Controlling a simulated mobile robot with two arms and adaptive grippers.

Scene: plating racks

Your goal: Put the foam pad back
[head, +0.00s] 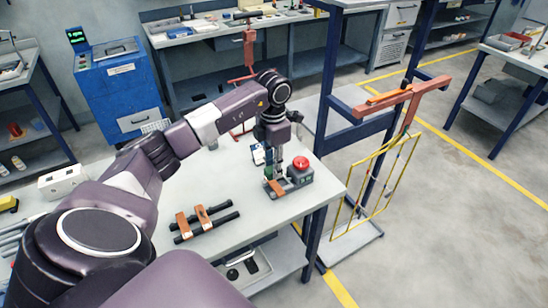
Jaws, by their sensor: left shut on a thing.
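My left arm reaches over the white worktable (255,212). Its gripper (274,178) points down near the table's right edge. It is shut on a small orange-brown piece (276,188), which looks like the foam pad; the fingers partly hide it. I cannot tell whether the piece touches the table. Two similar orange-brown blocks (183,224) lie across a pair of black bars (222,220), to the left and nearer me. My right gripper is not in view.
A grey box with a red button (301,163) stands close to the right of the gripper. A yellow wire frame rack (384,182) hangs from a salmon-coloured hook bar (412,100) beyond the table's right edge. A white box (62,182) stands at the table's left.

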